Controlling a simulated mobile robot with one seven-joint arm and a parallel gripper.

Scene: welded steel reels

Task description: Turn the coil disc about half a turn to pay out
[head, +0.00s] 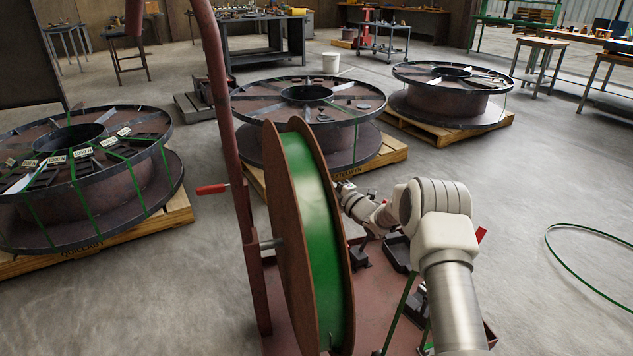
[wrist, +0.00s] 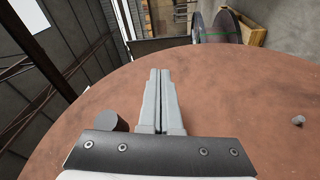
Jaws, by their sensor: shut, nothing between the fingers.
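The coil disc (head: 288,205) stands upright on its stand, two rust-brown flanges with green strap (head: 317,225) wound between them. My gripper (head: 342,187) is at the right side of the disc in the head view, partly hidden near the far flange's edge. In the wrist view my gripper (wrist: 160,75) is shut and empty, its fingers lying over the brown face of the disc (wrist: 225,95). A dark round peg (wrist: 105,121) shows left of the fingers, partly hidden by the gripper body. I cannot tell whether the fingers touch the face.
A red upright post (head: 220,100) with a red handle (head: 212,189) stands left of the disc. Large steel reels on pallets stand behind (head: 310,92) and to the left (head: 75,180). A loose green strap (head: 590,265) lies on the otherwise open floor at right.

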